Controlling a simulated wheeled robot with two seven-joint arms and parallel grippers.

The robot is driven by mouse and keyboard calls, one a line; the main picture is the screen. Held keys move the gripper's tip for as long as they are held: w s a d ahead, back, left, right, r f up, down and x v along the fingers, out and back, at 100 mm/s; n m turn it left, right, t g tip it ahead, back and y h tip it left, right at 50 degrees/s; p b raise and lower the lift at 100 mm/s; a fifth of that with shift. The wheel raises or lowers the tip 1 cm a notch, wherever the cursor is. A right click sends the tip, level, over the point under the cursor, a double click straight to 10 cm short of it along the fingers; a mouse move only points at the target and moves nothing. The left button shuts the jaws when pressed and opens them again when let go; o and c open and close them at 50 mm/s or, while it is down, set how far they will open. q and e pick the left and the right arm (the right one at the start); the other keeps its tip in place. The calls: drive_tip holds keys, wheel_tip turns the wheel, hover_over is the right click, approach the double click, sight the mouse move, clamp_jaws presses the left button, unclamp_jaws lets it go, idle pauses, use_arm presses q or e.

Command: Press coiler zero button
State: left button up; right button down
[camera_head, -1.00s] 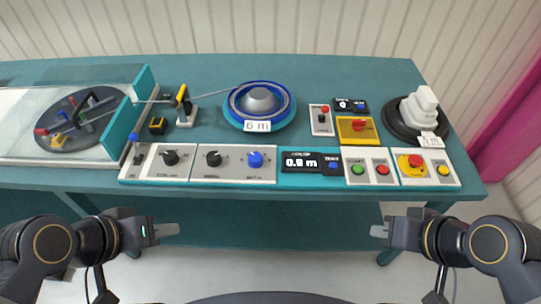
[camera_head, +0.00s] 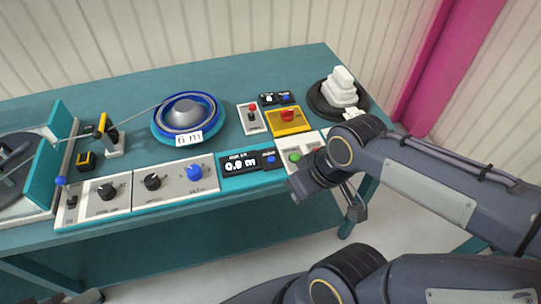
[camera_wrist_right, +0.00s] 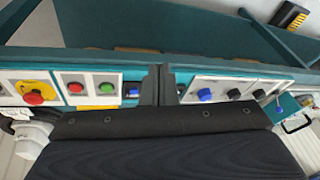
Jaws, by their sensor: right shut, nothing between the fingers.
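The coiler zero button is the small blue button (camera_head: 268,159) at the right of the dark length display (camera_head: 240,165), on the teal front panel. It shows in the wrist view as a blue button (camera_wrist_right: 132,91), left of the fingers. My right gripper (camera_head: 308,182) is in front of the panel, right of and nearer than the button, partly over the start/stop box. In the wrist view its fingers (camera_wrist_right: 166,84) are together and empty, apart from the button. They hide most of the display there.
The green button (camera_head: 294,156) is close to my gripper. Knob panels with a blue knob (camera_head: 195,172) lie left of the display. A blue reel (camera_head: 187,113), a yellow box with a red switch (camera_head: 288,116) and a white stepped stack (camera_head: 342,86) stand behind.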

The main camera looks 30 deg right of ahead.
drive_tip(key=w+d+n+g+h+p, duration=0.3)
drive_tip(key=w+d+n+h, duration=0.25)
drive_tip(key=w, duration=0.35)
drive_tip(key=n+t+h+p, duration=0.2)
drive_tip(key=n+t+h, duration=0.1)
drive_tip(key=n+h, duration=0.3)
hover_over(271, 160)
drive_tip(key=shift+a+f+n+y, duration=0.45)
drive_tip(key=shift+f+n+y, duration=0.1)
drive_tip(key=shift+f+n, duration=0.1)
drive_tip(key=shift+f, duration=0.15)
wheel_tip(271, 160, down, 8)
drive_tip(key=b, duration=0.6)
drive_tip(key=shift+f+b, duration=0.3)
drive_tip(key=shift+b, duration=0.15)
drive_tip(key=shift+f+b, duration=0.35)
drive_tip(key=shift+b, duration=0.15)
